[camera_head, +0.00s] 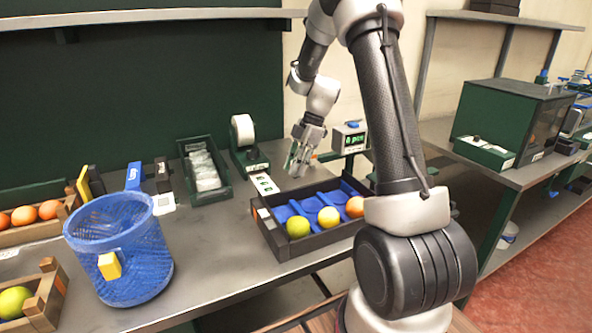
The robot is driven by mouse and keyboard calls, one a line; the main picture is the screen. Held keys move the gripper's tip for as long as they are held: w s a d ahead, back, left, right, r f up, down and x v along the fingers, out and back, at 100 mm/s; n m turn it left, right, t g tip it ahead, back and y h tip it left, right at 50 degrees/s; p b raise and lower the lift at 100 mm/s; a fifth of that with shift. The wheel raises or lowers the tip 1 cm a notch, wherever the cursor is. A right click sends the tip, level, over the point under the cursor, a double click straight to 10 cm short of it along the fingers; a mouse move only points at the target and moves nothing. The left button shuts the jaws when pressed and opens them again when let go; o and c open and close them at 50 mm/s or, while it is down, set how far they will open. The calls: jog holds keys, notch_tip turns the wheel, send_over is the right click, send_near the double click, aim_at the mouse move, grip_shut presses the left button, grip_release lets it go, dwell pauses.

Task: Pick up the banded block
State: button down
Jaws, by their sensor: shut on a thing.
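My gripper (299,167) points down over the back of the bench, between the label printer and the small scale display. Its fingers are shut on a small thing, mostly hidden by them. A pale and greenish patch shows at the fingers, but it is too small for me to make out bands. I see no separate banded block elsewhere on the bench.
A black tray (262,222) with blue dividers holds a green, a yellow and an orange fruit in front of my gripper. A blue mesh basket (118,262) stands left. A label printer (246,145) and a scale display (349,138) flank my gripper. Bench between basket and tray is clear.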

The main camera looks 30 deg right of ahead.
jog(key=shift+r, duration=0.1)
notch_tip(320, 180, up, 10)
jog(key=shift+f, duration=0.1)
dwell(0.4)
dwell(0.4)
